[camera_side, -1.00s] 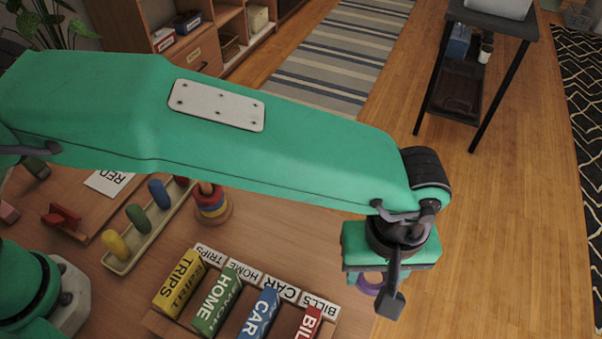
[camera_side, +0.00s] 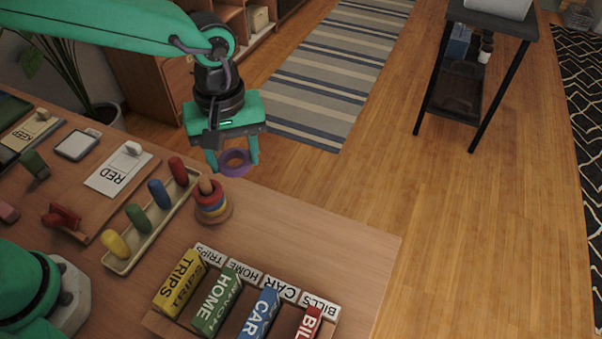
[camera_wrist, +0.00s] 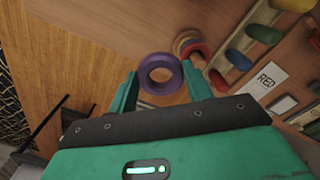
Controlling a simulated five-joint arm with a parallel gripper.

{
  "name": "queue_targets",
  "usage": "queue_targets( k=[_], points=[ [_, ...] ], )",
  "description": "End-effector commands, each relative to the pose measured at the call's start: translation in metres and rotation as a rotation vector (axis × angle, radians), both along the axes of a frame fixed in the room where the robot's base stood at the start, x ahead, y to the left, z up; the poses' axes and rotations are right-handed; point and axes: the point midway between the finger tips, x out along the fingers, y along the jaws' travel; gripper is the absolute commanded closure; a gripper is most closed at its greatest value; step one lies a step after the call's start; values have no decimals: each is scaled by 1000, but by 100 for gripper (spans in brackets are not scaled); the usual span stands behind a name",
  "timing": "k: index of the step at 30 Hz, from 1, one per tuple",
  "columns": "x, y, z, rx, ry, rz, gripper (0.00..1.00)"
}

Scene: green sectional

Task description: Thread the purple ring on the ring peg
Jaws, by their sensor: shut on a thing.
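The purple ring (camera_side: 235,163) is held between the two teal fingers of my gripper (camera_side: 233,165), up in the air near the back edge of the table. In the wrist view the purple ring (camera_wrist: 160,74) sits between the fingertips (camera_wrist: 160,82), its hole showing. The ring peg (camera_side: 206,186) stands upright on a round wooden base, with red, yellow and blue rings stacked low and its top bare. The held ring appears above and behind the peg, apart from it. In the wrist view the stacked rings (camera_wrist: 190,46) show just past the purple ring.
A tray with yellow, green, blue and red pegs (camera_side: 150,221) stands left of the ring peg. A rack of labelled boxes (camera_side: 219,299) is at the front. A RED card (camera_side: 118,174) lies at the left. The table right of the ring peg is clear.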

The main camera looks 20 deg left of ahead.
Motion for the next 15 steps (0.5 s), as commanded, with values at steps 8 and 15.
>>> queue_targets(
  k=[8, 15],
  points=[
    [-13, 59, 0, 0, 0, 64, 71],
    [-17, 71, -1, 0, 0, 77, 71]
  ],
)
